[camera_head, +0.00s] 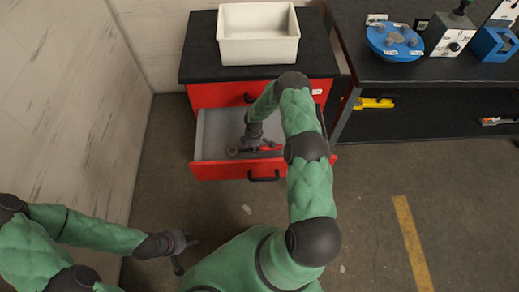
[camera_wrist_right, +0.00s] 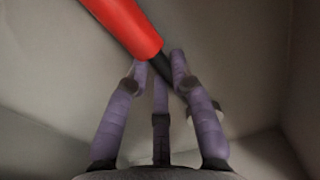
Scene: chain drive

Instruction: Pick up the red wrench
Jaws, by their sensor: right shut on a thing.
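The red wrench (camera_head: 269,147) is at the open drawer (camera_head: 210,135) of the red cabinet, partly hidden by my right gripper and arm. In the right wrist view its red handle (camera_wrist_right: 128,25) runs in from the top, with a dark part (camera_wrist_right: 160,66) at the fingertips. My right gripper (camera_head: 253,143) reaches down into the drawer. Its fingers (camera_wrist_right: 160,70) are shut on the wrench's dark part. I cannot tell whether the wrench touches the drawer floor. My left gripper (camera_head: 185,254) is open and empty above the floor at lower left.
A white bin (camera_head: 258,50) stands on the cabinet's black top. At right, a dark workbench (camera_head: 435,70) carries a blue round fixture (camera_head: 394,52) and grey and blue blocks. The floor in front is clear.

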